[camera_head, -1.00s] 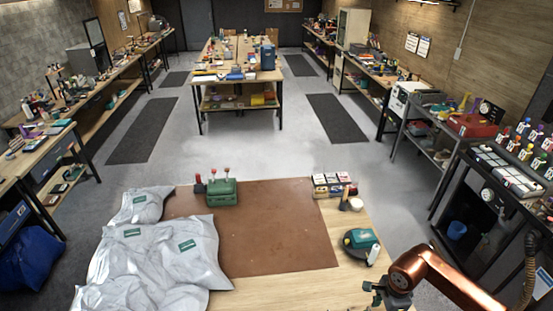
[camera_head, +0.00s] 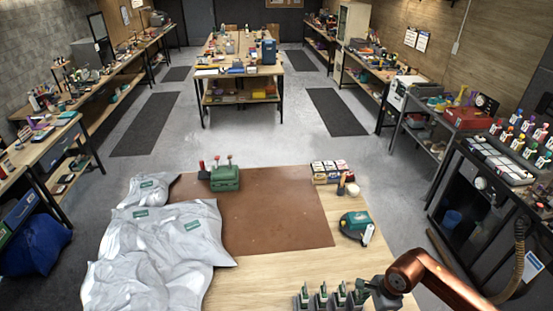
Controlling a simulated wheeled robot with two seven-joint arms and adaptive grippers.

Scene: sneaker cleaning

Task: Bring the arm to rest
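My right gripper (camera_head: 370,291) is at the bottom edge of the picture, at the front right of the work table. Its copper-coloured arm comes in from the right. The gripper is small, dark and partly hidden, so its opening cannot be made out. It is beside the right end of a row of small dark stands with green-topped items (camera_head: 322,296); I cannot tell whether it touches them. My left gripper is not in view.
A brown mat (camera_head: 275,215) covers the middle of the table and is clear. Crumpled grey-white bags (camera_head: 160,255) lie on the left. A green box (camera_head: 225,179) stands at the back; a teal-and-black tool (camera_head: 355,225) lies on the right. Bare wood (camera_head: 265,272) shows in front.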

